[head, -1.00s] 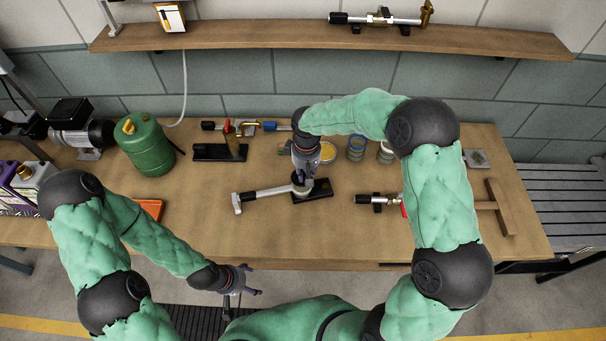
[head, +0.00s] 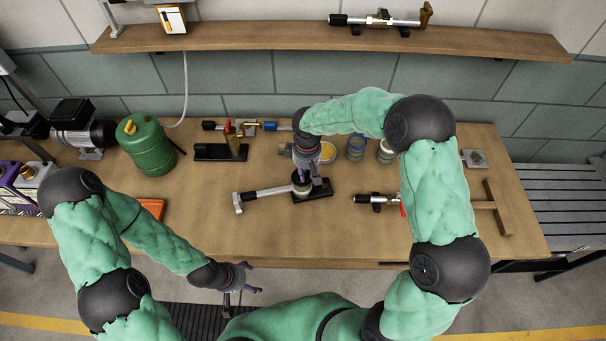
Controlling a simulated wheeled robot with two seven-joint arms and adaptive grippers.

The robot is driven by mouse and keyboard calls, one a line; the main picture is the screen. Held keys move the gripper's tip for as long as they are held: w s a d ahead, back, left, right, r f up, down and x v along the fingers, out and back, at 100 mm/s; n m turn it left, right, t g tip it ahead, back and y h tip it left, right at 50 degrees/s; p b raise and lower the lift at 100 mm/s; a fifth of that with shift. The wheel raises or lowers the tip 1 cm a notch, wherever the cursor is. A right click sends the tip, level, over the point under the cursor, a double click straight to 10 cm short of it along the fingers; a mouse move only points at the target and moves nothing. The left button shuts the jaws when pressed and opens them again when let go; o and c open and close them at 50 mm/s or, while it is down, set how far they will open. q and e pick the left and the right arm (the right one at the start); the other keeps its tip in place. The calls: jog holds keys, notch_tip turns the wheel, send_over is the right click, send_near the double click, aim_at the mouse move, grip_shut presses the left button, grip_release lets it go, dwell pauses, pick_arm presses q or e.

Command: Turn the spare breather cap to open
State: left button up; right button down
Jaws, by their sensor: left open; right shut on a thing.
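The spare breather cap appears to be the small pale round piece (head: 301,189) on a black base plate (head: 322,190) at the middle of the workbench. My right gripper (head: 303,178) points down over it from behind and is shut on it; the gripper hides most of the cap and its markings. My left gripper (head: 243,281) is open and empty, in front of the bench's front edge and well away from the cap.
A silver bar with a cross end (head: 258,195) reaches left from the base plate. A green tank (head: 146,146), a red-handled valve stand (head: 229,146), small jars (head: 356,148) and a fitting (head: 378,201) stand around. The front middle of the workbench (head: 290,235) is clear.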

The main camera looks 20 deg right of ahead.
aim_at(307, 174)
jog(key=shift+s+a+f, duration=0.1)
jog(key=shift+s+f, duration=0.45)
jog(key=shift+f, duration=0.1)
jog(key=shift+w+n+p, duration=0.1)
jog(key=shift+n+p, duration=0.3)
jog(key=shift+n, duration=0.4)
jog(key=c, duration=1)
grip_release()
jog(key=shift+w, duration=0.1)
jog(key=shift+w+r, duration=0.15)
jog(key=shift+r, duration=0.45)
notch_tip(307, 174, up, 11)
jog(key=shift+w+r, duration=0.1)
jog(key=shift+r, duration=0.05)
